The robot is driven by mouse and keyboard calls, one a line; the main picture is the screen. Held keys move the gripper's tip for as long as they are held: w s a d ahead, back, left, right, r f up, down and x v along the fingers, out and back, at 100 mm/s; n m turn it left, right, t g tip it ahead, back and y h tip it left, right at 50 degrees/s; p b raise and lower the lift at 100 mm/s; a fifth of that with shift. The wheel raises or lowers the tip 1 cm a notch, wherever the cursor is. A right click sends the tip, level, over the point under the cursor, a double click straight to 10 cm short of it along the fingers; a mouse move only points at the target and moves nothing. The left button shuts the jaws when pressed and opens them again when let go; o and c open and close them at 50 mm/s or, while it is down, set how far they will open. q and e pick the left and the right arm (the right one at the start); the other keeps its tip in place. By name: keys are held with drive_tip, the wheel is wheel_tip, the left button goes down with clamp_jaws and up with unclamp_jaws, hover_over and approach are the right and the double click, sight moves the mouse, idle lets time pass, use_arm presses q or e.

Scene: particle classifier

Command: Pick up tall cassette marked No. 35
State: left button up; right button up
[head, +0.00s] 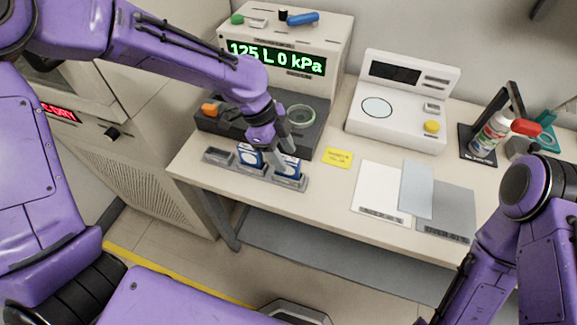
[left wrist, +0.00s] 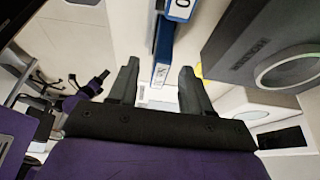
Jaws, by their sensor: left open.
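Two blue-and-white cassettes stand in grey holders at the front left of the bench: one on the left (head: 250,156) and one on the right (head: 288,166). Their numbers are not readable in the head view. My left gripper (head: 280,150) is open, reaching down just above and in front of the right cassette and partly covering it. In the left wrist view, a blue cassette edge with a white label (left wrist: 160,74) shows beyond and between the open fingertips (left wrist: 160,68). Another white label (left wrist: 180,9) shows at the top. My right gripper is out of frame.
An empty-looking grey holder (head: 218,156) is left of the cassettes. A machine with a green pressure display (head: 277,58) stands behind.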

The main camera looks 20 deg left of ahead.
sight(286, 157)
use_arm(q)
drive_tip(key=x, duration=0.3)
drive_tip(key=shift+d, duration=0.15)
clamp_jaws()
drive_tip(key=shift+r, duration=0.2)
drive_tip(key=shift+w+r, duration=0.1)
drive_tip(key=shift+r, duration=0.25)
drive_tip(key=r, duration=0.2)
drive_tip(key=shift+s+r, duration=0.2)
drive_tip(key=shift+r, duration=0.15)
drive_tip(key=s+a+r+p, duration=0.2)
drive_tip(key=s+r+p, duration=0.5)
drive_tip(key=s, duration=0.6)
drive_tip(key=shift+s+a+r, duration=0.15)
drive_tip(key=shift+s+r, duration=0.15)
drive_tip(key=shift+r, duration=0.85)
